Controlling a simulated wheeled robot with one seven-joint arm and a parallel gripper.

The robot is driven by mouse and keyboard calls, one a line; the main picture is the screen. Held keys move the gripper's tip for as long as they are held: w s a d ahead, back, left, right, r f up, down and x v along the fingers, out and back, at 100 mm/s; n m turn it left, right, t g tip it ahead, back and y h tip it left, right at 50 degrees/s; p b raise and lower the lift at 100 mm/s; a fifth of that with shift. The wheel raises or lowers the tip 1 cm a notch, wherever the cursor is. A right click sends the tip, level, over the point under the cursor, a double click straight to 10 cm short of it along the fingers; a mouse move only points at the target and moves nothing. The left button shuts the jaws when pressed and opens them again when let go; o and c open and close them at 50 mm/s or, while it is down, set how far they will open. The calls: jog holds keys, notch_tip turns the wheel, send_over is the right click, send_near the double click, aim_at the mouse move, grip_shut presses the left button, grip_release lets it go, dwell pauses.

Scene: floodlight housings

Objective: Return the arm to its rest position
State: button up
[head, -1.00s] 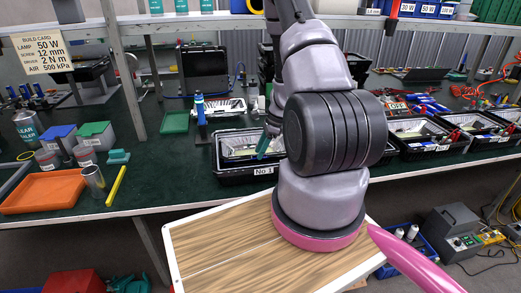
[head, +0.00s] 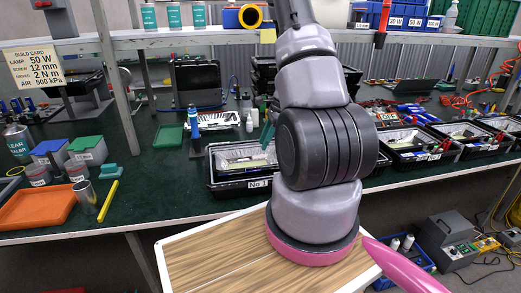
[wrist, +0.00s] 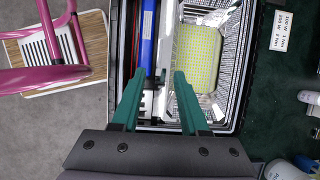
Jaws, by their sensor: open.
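My gripper (wrist: 159,76) is open in the wrist view, its two teal fingers apart with nothing between them. It hangs over the black No 1 tray (wrist: 237,107). In the head view the gripper (head: 267,135) shows only as a small teal part beside my arm, above the right part of the No 1 tray (head: 228,190). My arm stands bent in the middle of the head view and hides part of the bench behind it. The tray holds a yellow-green gridded panel (wrist: 198,58), a blue bar (wrist: 147,40) and a white part.
Several more black trays (head: 410,157) stand to the right on the dark green bench. An orange tray (head: 35,208), grey bins and cans stand at the left. A metal upright (head: 117,85) and a shelf (head: 210,34) rise behind. A blue crate (head: 405,268) is on the floor.

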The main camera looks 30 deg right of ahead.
jog(key=shift+r, duration=0.2)
dwell(0.4)
jog(key=s+a+r+n+t, duration=0.1)
jog(key=a+r+n, duration=0.35)
jog(key=r, duration=0.65)
jog(key=s+a+r+n+t, duration=0.15)
jog(key=a+r+n, duration=0.35)
jog(key=r, duration=0.6)
jog(key=s+a+r+n+t+h, duration=0.1)
jog(key=s+a+r+n, duration=0.3)
jog(key=s+r, duration=0.3)
jog(key=s+a+r+n+t+h, duration=0.1)
jog(key=s+a+r+n+t, duration=0.1)
jog(key=s+r, duration=0.5)
jog(key=shift+s+a+n, duration=0.8)
jog(key=shift+a+n, duration=0.05)
jog(key=shift+a, duration=0.2)
